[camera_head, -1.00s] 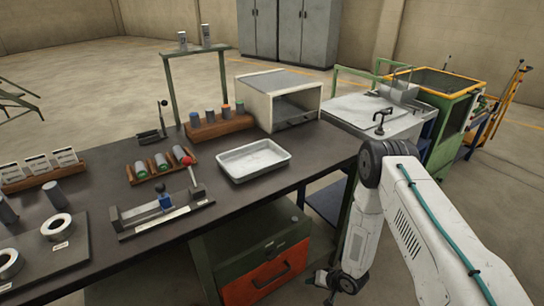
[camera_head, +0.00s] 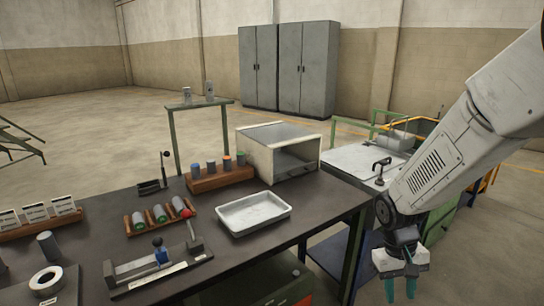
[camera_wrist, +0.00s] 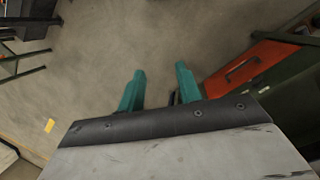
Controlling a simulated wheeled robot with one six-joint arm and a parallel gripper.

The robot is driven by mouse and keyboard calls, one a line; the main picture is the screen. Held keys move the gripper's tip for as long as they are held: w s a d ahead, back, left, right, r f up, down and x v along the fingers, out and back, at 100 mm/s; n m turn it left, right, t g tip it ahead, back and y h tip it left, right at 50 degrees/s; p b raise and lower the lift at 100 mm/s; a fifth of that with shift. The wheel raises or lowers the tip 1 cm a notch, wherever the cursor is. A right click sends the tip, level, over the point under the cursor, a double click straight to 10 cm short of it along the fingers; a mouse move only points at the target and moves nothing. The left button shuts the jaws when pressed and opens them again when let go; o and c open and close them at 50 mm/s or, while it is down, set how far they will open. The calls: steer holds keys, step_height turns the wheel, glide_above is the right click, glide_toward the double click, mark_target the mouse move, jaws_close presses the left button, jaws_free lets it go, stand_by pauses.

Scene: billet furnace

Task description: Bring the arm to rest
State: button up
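My gripper (camera_head: 401,289) hangs at the right of the head view, pointing down, beside the right end of the dark workbench (camera_head: 330,196). Its two teal fingers stand apart. In the wrist view the fingers (camera_wrist: 158,85) are also apart, with bare floor beyond them and nothing held between them. My white arm reaches down to it from the upper right.
A white tray (camera_head: 255,228), a furnace box (camera_head: 262,158), a wooden rack with several billets (camera_head: 222,180) and a clamp fixture (camera_head: 140,274) are on the bench. A sink unit (camera_head: 345,160) stands behind my arm. An orange drawer (camera_wrist: 250,68) shows below the bench.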

steer(key=s+a+r+t, duration=0.1)
steer(key=s+r, duration=0.8)
steer(key=r, duration=0.1)
steer(key=s+a+r+t+y, duration=0.1)
steer(key=s+r+t, duration=0.1)
steer(key=s+r, duration=0.7)
steer(key=shift+a+r+t+y, duration=0.3)
steer(key=shift+a+r, duration=0.1)
steer(key=shift+r, duration=0.25)
steer(key=shift+s, duration=0.1)
steer(key=shift+c, duration=0.2)
